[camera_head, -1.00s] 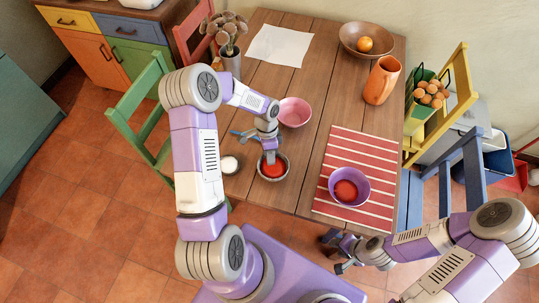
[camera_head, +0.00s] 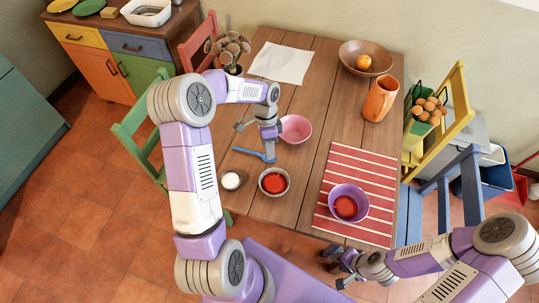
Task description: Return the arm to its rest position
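My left gripper (camera_head: 270,157) points down over the table, between the pink bowl (camera_head: 295,129) and a small grey bowl (camera_head: 274,181) with red contents. It is near a blue utensil (camera_head: 249,153) on the table. I cannot tell whether its fingers are open or shut, and no held object shows. My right gripper (camera_head: 336,268) is low at the table's front edge, in front of the striped mat. Its fingers look spread and empty.
A purple bowl (camera_head: 348,202) with red contents stands on the red striped mat (camera_head: 363,160). A small white-filled dish (camera_head: 232,180), an orange jug (camera_head: 380,97), a wooden bowl (camera_head: 365,57), a white sheet (camera_head: 281,62) and a plant (camera_head: 229,52) also stand on the table (camera_head: 318,95).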

